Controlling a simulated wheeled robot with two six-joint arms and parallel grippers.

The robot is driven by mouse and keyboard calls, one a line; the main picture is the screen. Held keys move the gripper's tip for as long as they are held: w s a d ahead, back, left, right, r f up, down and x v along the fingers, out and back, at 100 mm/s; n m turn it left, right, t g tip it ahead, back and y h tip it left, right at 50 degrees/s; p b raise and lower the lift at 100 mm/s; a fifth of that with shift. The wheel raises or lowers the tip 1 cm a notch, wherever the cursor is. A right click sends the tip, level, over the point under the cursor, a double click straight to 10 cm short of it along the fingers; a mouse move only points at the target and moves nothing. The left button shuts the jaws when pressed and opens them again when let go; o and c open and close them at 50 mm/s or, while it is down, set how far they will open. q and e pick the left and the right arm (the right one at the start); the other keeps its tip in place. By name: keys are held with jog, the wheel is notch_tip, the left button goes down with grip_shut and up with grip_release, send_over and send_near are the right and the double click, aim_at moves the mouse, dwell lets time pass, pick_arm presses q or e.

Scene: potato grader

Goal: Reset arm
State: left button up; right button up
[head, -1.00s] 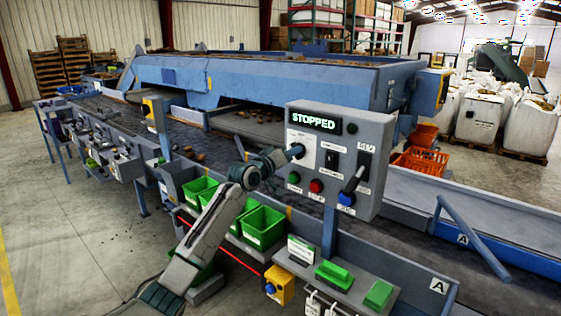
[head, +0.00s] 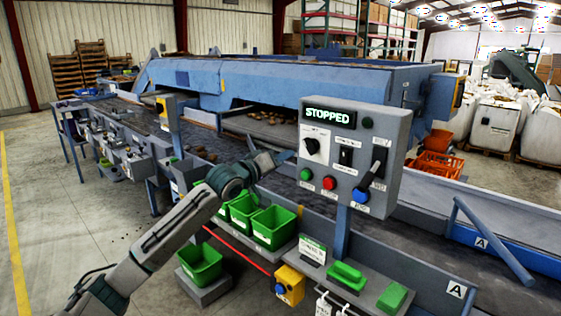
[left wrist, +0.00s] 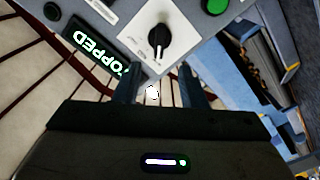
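My left arm comes in from the lower left in the head view, and its gripper (head: 284,158) is just left of the grey control panel (head: 390,130). In the left wrist view the two fingers of the left gripper (left wrist: 158,78) stand apart with nothing between them. A black rotary knob (head: 312,146) on a white plate shows beyond the fingertips, and it also shows in the left wrist view (left wrist: 158,40). The gripper looks clear of the knob. The panel's display (head: 329,116) reads STOPPED. My right gripper is not in view.
The panel carries a green button (head: 306,174), a red button (head: 328,183) and a blue-tipped lever (head: 370,181). Green bins (head: 274,228) and a yellow box (head: 289,284) sit below. The conveyor (head: 240,150) runs behind. Floor at left is open.

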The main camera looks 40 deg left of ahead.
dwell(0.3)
